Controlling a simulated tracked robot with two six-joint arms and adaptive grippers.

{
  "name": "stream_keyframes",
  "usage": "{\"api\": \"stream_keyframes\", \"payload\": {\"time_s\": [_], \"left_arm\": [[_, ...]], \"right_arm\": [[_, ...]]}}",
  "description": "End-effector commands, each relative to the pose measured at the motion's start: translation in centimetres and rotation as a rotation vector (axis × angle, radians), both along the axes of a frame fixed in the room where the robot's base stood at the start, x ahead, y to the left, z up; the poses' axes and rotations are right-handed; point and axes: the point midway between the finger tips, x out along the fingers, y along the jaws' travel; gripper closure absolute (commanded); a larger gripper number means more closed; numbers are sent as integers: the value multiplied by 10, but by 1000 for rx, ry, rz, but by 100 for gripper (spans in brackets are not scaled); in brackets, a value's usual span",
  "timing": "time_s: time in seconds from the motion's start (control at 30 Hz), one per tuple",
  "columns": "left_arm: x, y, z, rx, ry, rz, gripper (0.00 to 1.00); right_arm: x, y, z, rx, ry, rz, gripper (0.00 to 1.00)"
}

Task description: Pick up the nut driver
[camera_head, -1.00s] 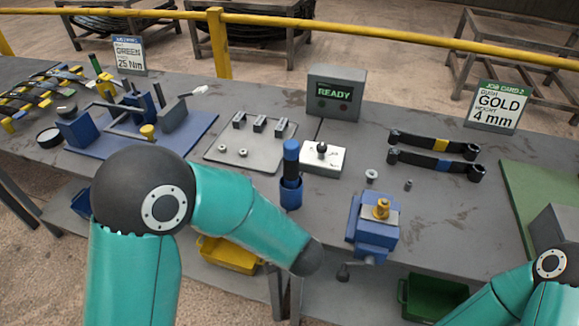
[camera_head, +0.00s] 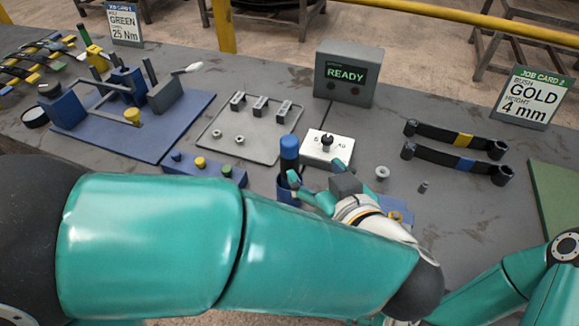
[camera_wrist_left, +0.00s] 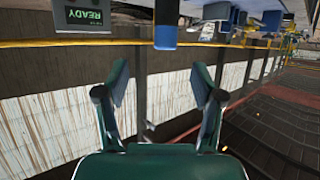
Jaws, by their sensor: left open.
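The nut driver (camera_head: 289,154) has a blue handle and stands upright in a dark blue cup (camera_head: 286,191) near the table's front edge, left of the white box with the black knob. My left gripper (camera_head: 316,171) is open and empty, with its teal fingers just right of the handle and cup in the head view; whether they touch cannot be told. In the left wrist view, the open fingers (camera_wrist_left: 161,88) have nothing between them. A blue cylinder (camera_wrist_left: 165,37) shows ahead of them, either driver or cup. My right gripper is out of view.
The white knob box (camera_head: 327,149) stands behind my left gripper. A blue vise (camera_head: 396,208) is mostly hidden by my left arm. A grey plate (camera_head: 246,143) with clips lies left.

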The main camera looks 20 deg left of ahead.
Motion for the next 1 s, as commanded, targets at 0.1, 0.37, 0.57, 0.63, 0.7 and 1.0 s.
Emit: {"api": "stream_keyframes", "payload": {"time_s": [0.1, 0.37, 0.57, 0.63, 0.7, 1.0], "left_arm": [[20, 18, -11, 1, 3, 10, 32], [49, 40, -26, 1, 1, 8, 32], [56, 47, -29, 1, 2, 7, 32], [61, 54, -32, 2, 3, 10, 32], [67, 61, -35, 2, 3, 10, 32], [87, 78, -46, 0, 0, 9, 32]], "right_arm": [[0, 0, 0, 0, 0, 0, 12], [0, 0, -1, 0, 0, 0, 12], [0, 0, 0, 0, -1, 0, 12], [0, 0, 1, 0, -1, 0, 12], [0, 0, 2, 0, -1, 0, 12], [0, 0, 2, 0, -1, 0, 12]]}}
